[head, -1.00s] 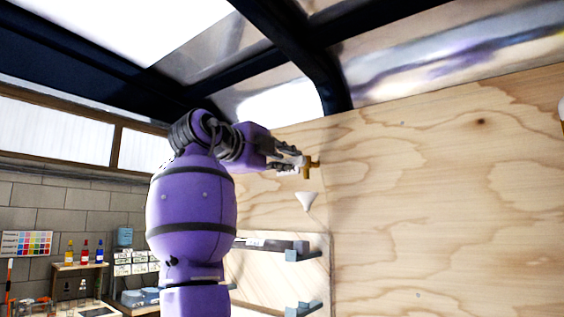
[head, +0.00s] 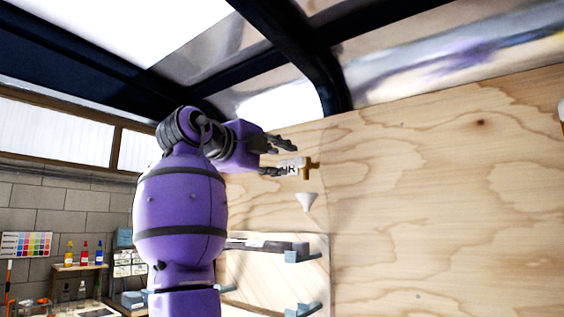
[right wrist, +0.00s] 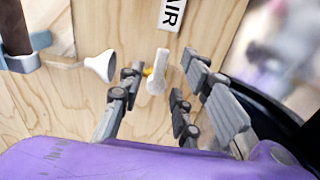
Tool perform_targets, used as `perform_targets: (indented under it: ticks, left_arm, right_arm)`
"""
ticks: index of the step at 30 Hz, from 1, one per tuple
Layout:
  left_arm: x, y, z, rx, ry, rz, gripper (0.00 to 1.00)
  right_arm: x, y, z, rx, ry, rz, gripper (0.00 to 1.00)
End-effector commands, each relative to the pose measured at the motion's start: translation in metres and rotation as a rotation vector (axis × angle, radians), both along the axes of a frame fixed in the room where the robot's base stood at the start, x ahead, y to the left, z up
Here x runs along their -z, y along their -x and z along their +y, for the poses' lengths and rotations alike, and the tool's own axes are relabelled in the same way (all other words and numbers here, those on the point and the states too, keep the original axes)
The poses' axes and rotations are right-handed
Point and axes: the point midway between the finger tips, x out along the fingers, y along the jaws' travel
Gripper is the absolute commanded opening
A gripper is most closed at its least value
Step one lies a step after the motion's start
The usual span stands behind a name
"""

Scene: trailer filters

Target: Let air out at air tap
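The air tap (head: 310,164) is a brass fitting on the plywood wall. In the right wrist view its pale handle (right wrist: 157,78) and a bit of yellow metal show. My left gripper is not in view.
A white funnel (head: 306,202) is on the wall just below the tap. Lower down are shelves with blue-grey brackets (head: 299,254). A bench with coloured bottles (head: 85,253) stands at far left. The wall right of the tap is mostly clear.

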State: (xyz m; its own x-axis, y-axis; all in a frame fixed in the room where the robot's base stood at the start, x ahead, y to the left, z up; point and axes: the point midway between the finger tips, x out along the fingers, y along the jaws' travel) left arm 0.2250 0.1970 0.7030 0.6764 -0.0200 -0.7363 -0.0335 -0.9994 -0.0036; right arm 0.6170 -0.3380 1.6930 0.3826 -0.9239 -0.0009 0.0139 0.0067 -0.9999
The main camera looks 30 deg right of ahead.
Motion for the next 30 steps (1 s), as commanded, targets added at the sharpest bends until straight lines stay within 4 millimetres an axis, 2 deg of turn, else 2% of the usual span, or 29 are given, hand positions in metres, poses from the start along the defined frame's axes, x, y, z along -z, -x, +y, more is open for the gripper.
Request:
perform_targets:
  ticks: [6, 13, 18, 30]
  left_arm:
    - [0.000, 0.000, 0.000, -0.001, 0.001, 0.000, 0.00]
    - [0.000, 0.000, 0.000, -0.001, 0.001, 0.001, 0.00]
    - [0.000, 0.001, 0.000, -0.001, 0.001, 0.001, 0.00]
    - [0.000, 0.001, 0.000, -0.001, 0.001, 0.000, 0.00]
  right_arm:
    - [-0.001, 0.018, 0.045, -0.003, 0.002, -0.002, 0.31]
    - [-0.001, 0.034, 0.081, -0.001, 0.000, -0.002, 0.31]
    - [0.000, 0.038, 0.091, 0.000, -0.002, -0.001, 0.31]
    - [0.000, 0.039, 0.091, 0.001, -0.002, -0.001, 0.31]
